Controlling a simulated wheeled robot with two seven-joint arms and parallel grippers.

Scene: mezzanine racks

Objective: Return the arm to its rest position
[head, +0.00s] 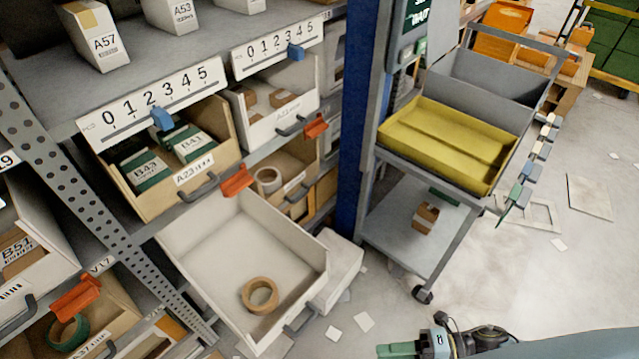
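My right gripper (390,350) and part of its arm (570,346) show at the bottom edge, coming in from the right. It points left, over the floor in front of the racks and apart from them. My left gripper is not in view.
An open white drawer (205,258) holding a tan tape roll (259,295) sticks out of the rack at the centre left. A blue post (362,120) stands beside a trolley with a yellow tray (450,143). Paper scraps lie on the floor; the floor at right is mostly clear.

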